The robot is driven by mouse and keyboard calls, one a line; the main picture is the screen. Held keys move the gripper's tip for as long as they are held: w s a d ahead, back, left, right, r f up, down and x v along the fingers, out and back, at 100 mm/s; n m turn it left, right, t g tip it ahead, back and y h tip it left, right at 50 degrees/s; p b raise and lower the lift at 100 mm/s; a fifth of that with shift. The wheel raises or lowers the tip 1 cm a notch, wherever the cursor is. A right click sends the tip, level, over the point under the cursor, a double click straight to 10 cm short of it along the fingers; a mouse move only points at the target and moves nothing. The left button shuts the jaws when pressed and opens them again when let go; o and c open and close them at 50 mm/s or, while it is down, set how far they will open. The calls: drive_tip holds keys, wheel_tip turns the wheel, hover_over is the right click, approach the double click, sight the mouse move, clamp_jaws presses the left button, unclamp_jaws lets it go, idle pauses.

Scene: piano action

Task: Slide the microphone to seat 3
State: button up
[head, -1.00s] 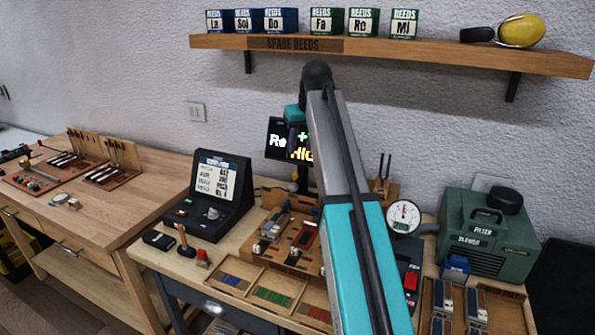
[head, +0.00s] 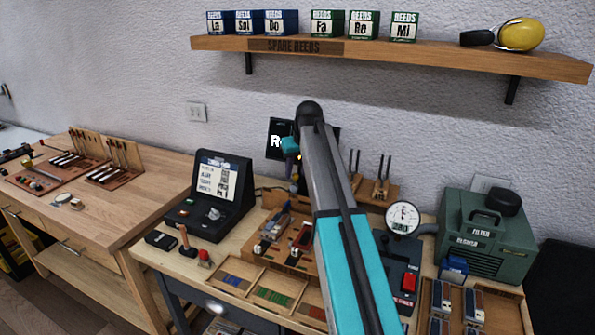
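I cannot pick out the microphone or a marked seat 3 for certain. A wooden fixture (head: 277,262) with slots and small metal and dark parts stands mid-bench; its right side is hidden behind my arm. My arm reaches forward over the bench, and its teal wrist shows left of the arm's elbow, above the back of the fixture. My gripper is hidden or too small there to make out its fingers.
A dark display (head: 279,138) is partly covered by my arm. A black console (head: 213,197) stands left of the fixture, a dial gauge (head: 403,217) and green blower (head: 487,235) to the right. A divided tray (head: 236,272) lies in front. A shelf (head: 400,52) hangs above.

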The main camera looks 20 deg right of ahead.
drive_tip(key=shift+w+f, duration=0.2)
drive_tip(key=shift+f, duration=0.3)
drive_tip(key=shift+c, duration=0.2)
clamp_jaws()
drive_tip(key=shift+s, duration=0.15)
